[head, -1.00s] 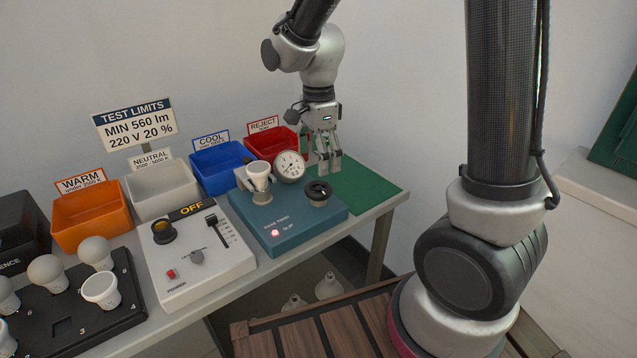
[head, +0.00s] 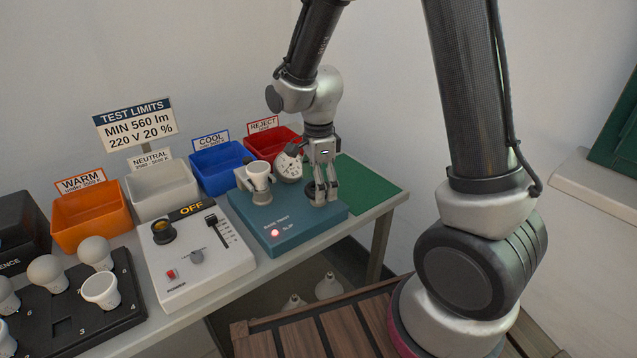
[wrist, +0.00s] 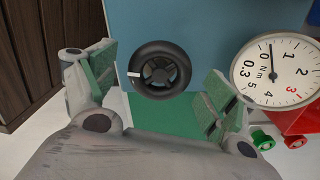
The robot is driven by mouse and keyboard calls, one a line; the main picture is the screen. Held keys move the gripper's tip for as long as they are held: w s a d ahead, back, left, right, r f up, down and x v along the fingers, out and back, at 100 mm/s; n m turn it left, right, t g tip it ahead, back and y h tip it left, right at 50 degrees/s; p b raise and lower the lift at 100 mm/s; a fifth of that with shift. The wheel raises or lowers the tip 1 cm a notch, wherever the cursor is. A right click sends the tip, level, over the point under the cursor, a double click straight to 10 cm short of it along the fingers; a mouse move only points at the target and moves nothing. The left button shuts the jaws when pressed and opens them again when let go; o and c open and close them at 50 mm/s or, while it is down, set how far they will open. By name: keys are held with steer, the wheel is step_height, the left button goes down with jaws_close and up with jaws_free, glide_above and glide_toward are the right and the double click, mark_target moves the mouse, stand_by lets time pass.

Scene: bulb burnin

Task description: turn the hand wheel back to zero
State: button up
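The hand wheel (wrist: 166,67) is black and spoked, with a white mark on its rim at the left in the wrist view. It sits on the blue test box (head: 272,222). In the head view my gripper (head: 321,198) hides much of the wheel. In the wrist view my gripper (wrist: 160,88) is open, with one green-padded finger on each side of the wheel and a gap to both. A round dial gauge (wrist: 277,72) shows beside it, its needle pointing up, left of the 1. It also shows in the head view (head: 288,167), partly covered.
A red lamp (head: 275,233) glows by the word SLIP. The red bin (head: 283,151) is behind. Green mat (head: 368,185) lies clear at right.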

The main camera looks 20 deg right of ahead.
steer(key=c, duration=0.9)
steer(key=shift+c, duration=0.2)
steer(key=shift+n, duration=0.4)
